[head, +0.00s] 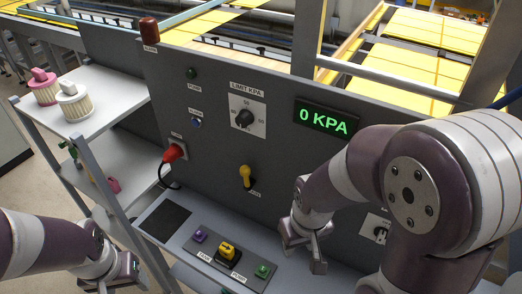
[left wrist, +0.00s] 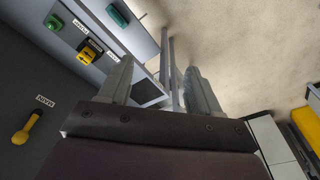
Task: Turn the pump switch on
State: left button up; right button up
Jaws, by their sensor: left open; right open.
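A sloped console (head: 187,262) below the grey panel carries a yellow-and-black selector (head: 228,250) between two small labels, one apparently reading PUMP. A purple button (head: 200,236) and a green button (head: 262,271) sit on either side of it. The selector also shows in the left wrist view (left wrist: 90,51). A dark green lamp (head: 192,73) high on the panel has a label that seems to read PUMP. My left gripper (head: 128,266) is open and empty, left of the console and apart from it. My right gripper (head: 318,256) is open and empty, right of the console.
A yellow lever (head: 245,176), labelled MAIN in the left wrist view, is on the panel. Also there are a dial (head: 244,118), a green 0 KPA display (head: 326,117), a red plug (head: 174,152) and a white-plated switch (head: 377,229). A shelf (head: 100,90) with filters stands left.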

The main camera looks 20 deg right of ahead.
aim_at(381, 233)
jog(key=z, duration=1.8)
